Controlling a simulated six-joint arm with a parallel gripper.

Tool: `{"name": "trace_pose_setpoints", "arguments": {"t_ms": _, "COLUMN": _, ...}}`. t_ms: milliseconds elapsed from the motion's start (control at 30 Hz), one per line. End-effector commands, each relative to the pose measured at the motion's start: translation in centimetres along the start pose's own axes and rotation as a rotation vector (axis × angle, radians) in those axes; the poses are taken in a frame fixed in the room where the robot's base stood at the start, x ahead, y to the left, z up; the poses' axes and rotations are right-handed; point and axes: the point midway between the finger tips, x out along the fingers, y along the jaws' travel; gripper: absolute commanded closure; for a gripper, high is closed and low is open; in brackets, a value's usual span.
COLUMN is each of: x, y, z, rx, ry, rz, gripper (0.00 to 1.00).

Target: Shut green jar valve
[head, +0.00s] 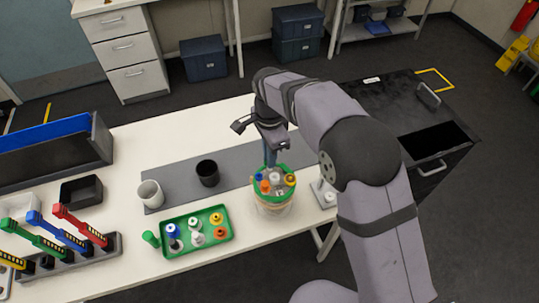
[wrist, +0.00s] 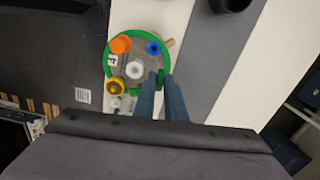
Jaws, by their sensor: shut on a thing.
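The green-lidded jar (head: 273,209) stands upright on the table in the head view, its clear body below a green rim. In the wrist view its round lid (wrist: 112,62) carries an orange cap, a blue cap, a white central port and a yellow fitting. The green valve (wrist: 161,79) is at the lid's edge, partly hidden by my fingers. My gripper (head: 270,163) points down at the back of the lid. In the wrist view my gripper (wrist: 161,88) has its two blue-grey fingers closed on the green valve. The valve's exact angle cannot be told.
A green tray (head: 171,250) with several capped small parts lies left of the jar. A grey cup (head: 150,194) and a black cup (head: 207,173) stand behind it. A rack (head: 70,262) of coloured-handled tools is at left. A small white stand (head: 324,194) is close right of the jar.

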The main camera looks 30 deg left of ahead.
Motion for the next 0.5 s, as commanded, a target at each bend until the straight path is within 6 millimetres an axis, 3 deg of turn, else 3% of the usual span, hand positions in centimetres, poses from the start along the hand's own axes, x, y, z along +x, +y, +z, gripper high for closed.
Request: {"name": "trace_pose_setpoints", "arguments": {"t_ms": 500, "x": -0.15, "y": -0.10, "z": -0.04, "rx": 0.143, "ry": 0.001, "rz": -0.004, "gripper": 1.00}}
